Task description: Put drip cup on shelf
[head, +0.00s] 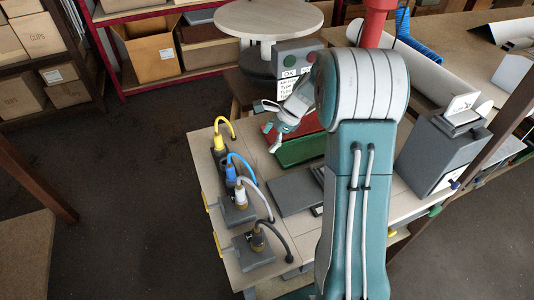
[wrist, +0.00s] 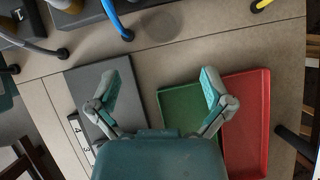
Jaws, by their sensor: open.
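My gripper (head: 279,122) is open and empty. It hangs over the workbench (head: 203,160), near the green tray. I cannot pick out a drip cup for certain in either view. A faint dark round patch (wrist: 160,23) shows on the bench top in the wrist view; I cannot tell whether it is an object or a mark. A red-framed shelf (head: 117,88) with cardboard boxes stands at the back left. A brown shelf (head: 88,62) with boxes is at the far left.
A green tray (wrist: 183,107) and red tray (wrist: 246,125) lie side by side. A dark grey plate (wrist: 88,82) lies left of them. Several corded tools stand along the bench's left edge, including a yellow-corded one (head: 220,143). A grey machine (head: 440,150) stands right. Floor left is clear.

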